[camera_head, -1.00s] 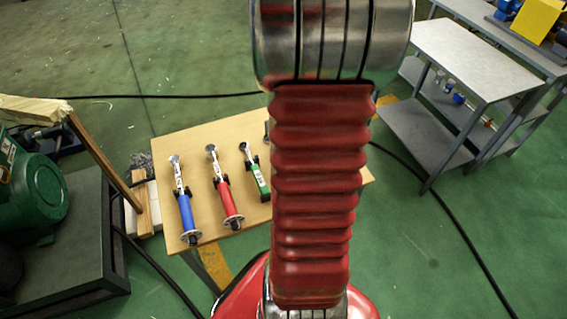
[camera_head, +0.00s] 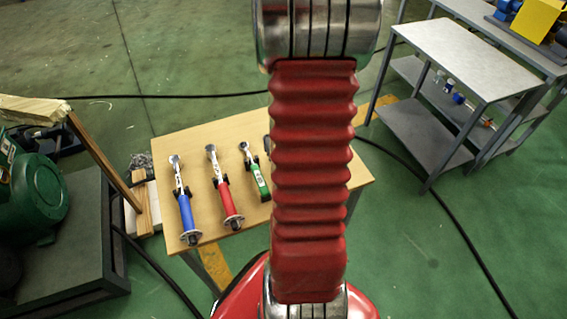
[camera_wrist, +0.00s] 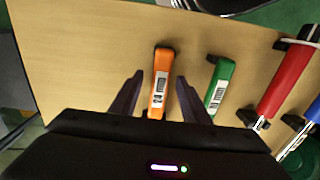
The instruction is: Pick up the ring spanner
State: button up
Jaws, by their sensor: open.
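In the wrist view, my gripper (camera_wrist: 159,80) is open, with one finger on each side of an orange-handled tool (camera_wrist: 161,92) on the table. I cannot tell if the fingers reach down to its level; its lower end is hidden by my gripper. A green-handled tool (camera_wrist: 217,88) lies just right of the right finger, also seen in the head view (camera_head: 258,176). A red-handled tool (camera_head: 227,198) and a blue-handled tool (camera_head: 187,211) lie further along. All have metal heads. I cannot tell for certain which is the ring spanner. My arm hides the orange tool in the head view.
The tools lie on a light wooden table (camera_head: 200,142). A grey two-shelf bench (camera_head: 455,55) stands to the right. A green machine (camera_head: 42,200) stands on a dark bench at the left. Black cables cross the green floor.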

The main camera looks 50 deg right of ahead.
jog(key=shift+f, duration=0.55)
jog(key=shift+c, duration=0.4)
grip_shut()
dwell(1.0)
